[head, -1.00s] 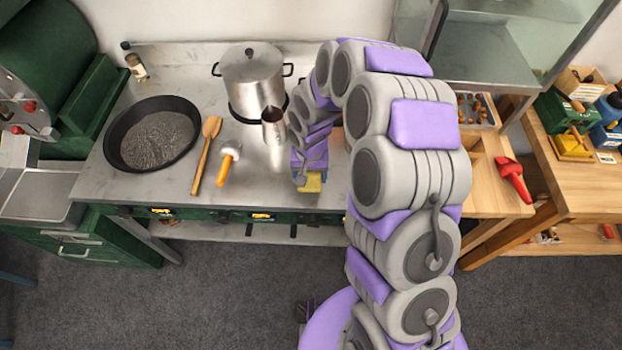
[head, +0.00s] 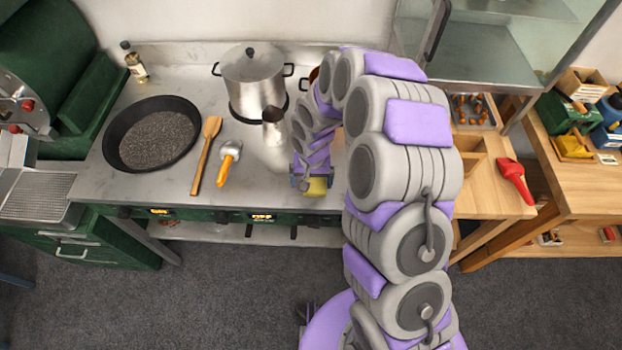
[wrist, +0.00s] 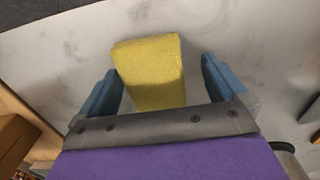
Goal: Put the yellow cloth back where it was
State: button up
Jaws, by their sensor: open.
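The yellow cloth (head: 317,187) lies on the counter near its front edge, at the tip of my arm in the head view. In the wrist view the yellow cloth (wrist: 150,72) is a thick folded block on the pale marbled counter top. My gripper (wrist: 165,80) is open, with one blue finger on each side of the cloth. In the head view my gripper (head: 313,183) is small and partly hides the cloth.
A metal jug (head: 273,127) and a lidded pot (head: 252,80) stand left of my arm. A black pan (head: 152,134), a wooden spatula (head: 205,155) and an orange-handled tool (head: 228,163) lie further left. A wooden table (head: 490,185) with a red scoop (head: 515,180) is to the right.

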aim_at(313, 182)
jog(key=shift+d+r, duration=0.25)
jog(key=shift+d, duration=0.2)
notch_tip(313, 182, up, 12)
jog(key=p, duration=0.1)
jog(key=shift+f+p, duration=0.15)
jog(key=shift+p, duration=0.2)
jog(key=s+d+r+g, duration=0.1)
jog(key=s+d+r, duration=0.6)
jog(key=s, duration=0.4)
jog(key=s+d+r, duration=0.5)
jog(key=s+r, duration=0.3)
jog(key=s, duration=0.2)
jog(key=s+d+r, duration=0.1)
jog(key=s, duration=0.9)
jog(key=shift+s+d+r+g, duration=0.2)
jog(key=shift+d+r+g, duration=0.1)
jog(key=shift+d+g, duration=0.1)
